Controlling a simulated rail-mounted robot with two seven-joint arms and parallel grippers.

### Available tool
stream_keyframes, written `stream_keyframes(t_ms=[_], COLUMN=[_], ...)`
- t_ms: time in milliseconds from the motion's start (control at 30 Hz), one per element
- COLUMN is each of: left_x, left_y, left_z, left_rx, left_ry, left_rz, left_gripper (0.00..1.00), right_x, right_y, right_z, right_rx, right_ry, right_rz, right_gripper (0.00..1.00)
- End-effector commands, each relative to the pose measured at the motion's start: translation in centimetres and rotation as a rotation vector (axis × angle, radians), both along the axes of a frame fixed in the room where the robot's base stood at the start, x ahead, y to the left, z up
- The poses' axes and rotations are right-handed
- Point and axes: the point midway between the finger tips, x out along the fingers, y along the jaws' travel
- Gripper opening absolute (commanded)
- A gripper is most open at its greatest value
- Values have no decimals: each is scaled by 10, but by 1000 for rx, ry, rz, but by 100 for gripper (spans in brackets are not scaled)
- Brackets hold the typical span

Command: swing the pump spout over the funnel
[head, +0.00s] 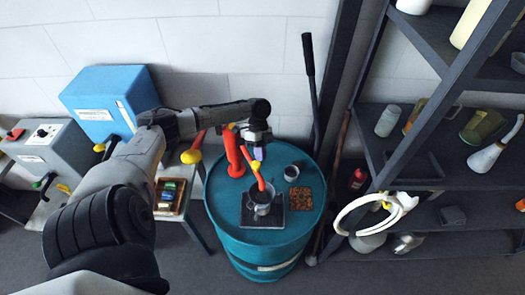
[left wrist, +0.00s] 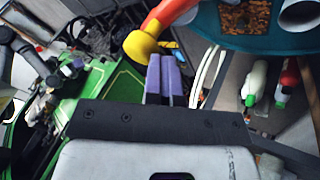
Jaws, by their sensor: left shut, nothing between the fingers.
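The red pump (head: 233,152) stands at the back of the teal drum (head: 229,232). Its red spout (head: 262,182) slopes down toward the viewer, with a yellow knob (head: 255,165) on it. The spout's lower end appears over a grey funnel-like vessel (head: 262,209) on a dark tray; whether they touch is unclear. My left gripper (head: 258,152) is shut and empty, just above the yellow knob. In the left wrist view its purple fingertips (left wrist: 165,75) are together, beside a red pump part with a yellow end (left wrist: 140,46). My right gripper is out of view.
A grey cup (head: 293,172) and a brown-filled tray (head: 300,198) share the drum top. A yellow-ended red lever (head: 191,157) sticks out left. A dark upright bar (head: 309,80) stands behind. Shelves (head: 440,175) with bottles and a white hose (head: 352,212) are at right.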

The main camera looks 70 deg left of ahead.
Motion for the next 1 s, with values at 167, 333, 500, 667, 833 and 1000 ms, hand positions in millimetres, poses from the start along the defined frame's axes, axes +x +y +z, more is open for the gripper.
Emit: stream_keyframes(t_ms=[167,333,500,667,833,1000], left_x=[-2,-3,-3,-2,0,12], left_y=[-1,-1,-1,-1,0,-26], left_z=[0,0,0,7,32,55], left_rx=[-2,-3,-4,-4,1,-2], left_ry=[5,6,7,6,-1,-5], left_rz=[-3,-4,-4,-4,-4,-7], left_gripper=[0,0,0,0,0,0], right_x=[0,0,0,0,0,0], right_y=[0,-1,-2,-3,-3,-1], right_z=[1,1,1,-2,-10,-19], right_rx=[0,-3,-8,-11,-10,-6], right_ry=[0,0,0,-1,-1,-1], right_rz=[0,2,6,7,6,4], right_gripper=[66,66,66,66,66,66])
